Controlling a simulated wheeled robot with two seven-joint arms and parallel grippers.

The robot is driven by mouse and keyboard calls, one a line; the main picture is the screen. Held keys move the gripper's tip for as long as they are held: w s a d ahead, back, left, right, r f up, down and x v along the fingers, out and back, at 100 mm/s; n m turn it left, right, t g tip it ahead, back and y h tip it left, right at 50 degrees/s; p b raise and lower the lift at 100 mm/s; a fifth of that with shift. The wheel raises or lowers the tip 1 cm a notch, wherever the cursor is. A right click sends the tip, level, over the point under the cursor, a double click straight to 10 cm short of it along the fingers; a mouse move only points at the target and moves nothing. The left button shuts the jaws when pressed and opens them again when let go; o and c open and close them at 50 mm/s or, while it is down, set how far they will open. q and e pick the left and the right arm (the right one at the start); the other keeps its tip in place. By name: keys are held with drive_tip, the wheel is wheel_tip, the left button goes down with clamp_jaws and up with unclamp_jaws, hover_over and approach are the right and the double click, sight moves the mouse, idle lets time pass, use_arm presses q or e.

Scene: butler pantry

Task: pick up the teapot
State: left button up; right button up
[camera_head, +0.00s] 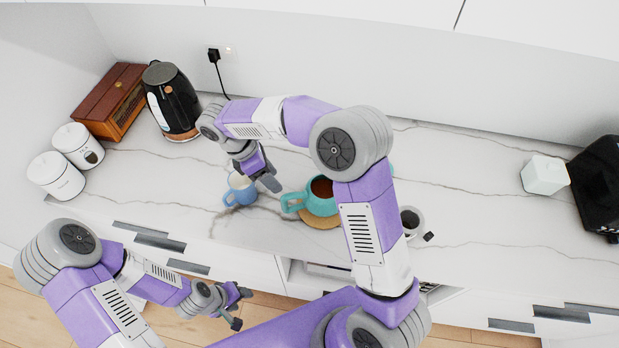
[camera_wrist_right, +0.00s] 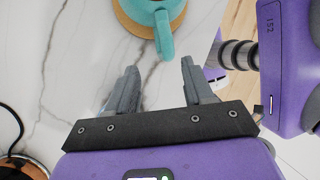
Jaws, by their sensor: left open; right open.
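The teal teapot (camera_head: 316,203) stands upright on a round wooden trivet (camera_head: 322,222) on the counter. Its top shows dark brown, and my right forearm hides its right side. In the right wrist view the teapot (camera_wrist_right: 148,8) is cut off by the top edge, with its teal handle (camera_wrist_right: 163,38) pointing down toward my fingers. My right gripper (camera_head: 264,176) is open and empty, left of the teapot and apart from it. Its spread fingers (camera_wrist_right: 158,70) show in the wrist view with the handle beyond them. My left gripper (camera_head: 240,308) is open and empty, low in front of the counter.
A blue mug (camera_head: 240,190) stands close beside my right gripper. A black kettle (camera_head: 172,101), a wooden box (camera_head: 110,100) and two white canisters (camera_head: 70,163) are at the left. A white cup (camera_head: 410,221) is right of my right arm.

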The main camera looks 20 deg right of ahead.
sight(289, 194)
drive_tip(key=x, duration=0.5)
drive_tip(key=s+x, duration=0.1)
drive_tip(key=x, duration=0.1)
drive_tip(key=shift+s+d+r+b, duration=0.15)
drive_tip(key=shift+d+b, duration=0.2)
drive_tip(key=shift+d, duration=0.05)
clamp_jaws()
drive_tip(key=shift+r, duration=0.1)
idle(0.9)
